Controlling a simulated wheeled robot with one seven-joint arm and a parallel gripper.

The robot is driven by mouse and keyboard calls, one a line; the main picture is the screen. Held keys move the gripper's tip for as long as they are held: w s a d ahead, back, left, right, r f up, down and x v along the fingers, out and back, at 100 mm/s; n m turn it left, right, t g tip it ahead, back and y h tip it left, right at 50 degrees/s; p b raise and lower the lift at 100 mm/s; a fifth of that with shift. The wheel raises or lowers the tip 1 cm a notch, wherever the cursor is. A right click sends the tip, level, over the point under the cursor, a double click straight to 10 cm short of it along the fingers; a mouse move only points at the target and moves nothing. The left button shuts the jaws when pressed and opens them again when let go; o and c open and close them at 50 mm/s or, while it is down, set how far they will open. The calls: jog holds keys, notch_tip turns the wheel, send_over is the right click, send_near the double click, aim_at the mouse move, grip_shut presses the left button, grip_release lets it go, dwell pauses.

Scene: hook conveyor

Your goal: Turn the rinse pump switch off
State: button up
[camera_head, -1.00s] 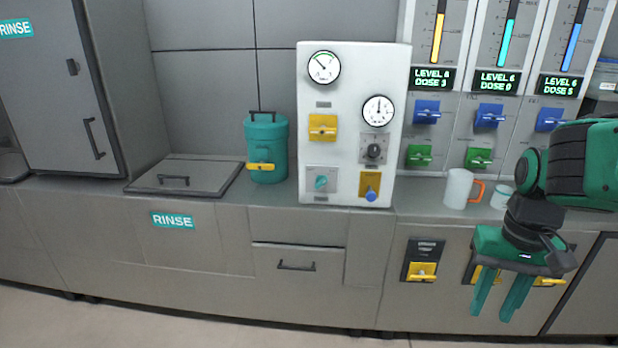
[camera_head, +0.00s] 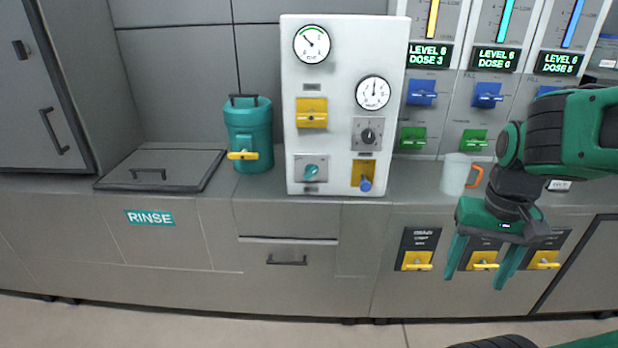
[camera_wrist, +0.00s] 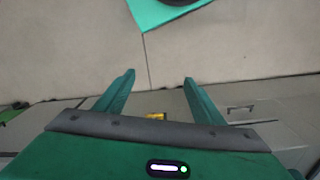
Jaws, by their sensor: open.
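Three yellow switches on dark plates sit in a row on the lower cabinet front: a left switch (camera_head: 417,262), a middle switch (camera_head: 483,262) and a right switch (camera_head: 546,261). Their labels are too small to read, so I cannot tell which is the rinse pump switch. My gripper (camera_head: 474,282) is open and empty, pointing down in front of the middle switch, with its fingers to either side of it in the picture. In the wrist view my gripper (camera_wrist: 159,77) has free space between its fingers, and a small yellow part (camera_wrist: 155,116) shows there.
A white panel (camera_head: 333,90) with gauges, a yellow switch and knobs stands on the counter. A white mug (camera_head: 454,174) with an orange handle is near my arm. A teal canister (camera_head: 249,125) and a flat lid (camera_head: 160,168) are further left. The floor in front is clear.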

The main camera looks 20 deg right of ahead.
jog(key=w+d+f+t+h, duration=0.1)
jog(key=w+f+h, duration=0.25)
jog(key=w, duration=0.45)
jog(key=w+d+f+n+t+h, duration=0.1)
jog(key=w+d+f+h, duration=0.15)
jog(key=w+f, duration=0.35)
jog(key=w+d+f+t+h, duration=0.1)
jog(key=w+f+h, duration=0.2)
jog(key=w, duration=0.6)
jog(key=n+t+y, duration=0.4)
jog(key=n+t, duration=0.7)
jog(key=t, duration=0.3)
send_near(310, 174)
jog(key=x, duration=0.9)
jog(key=shift+c, duration=0.2)
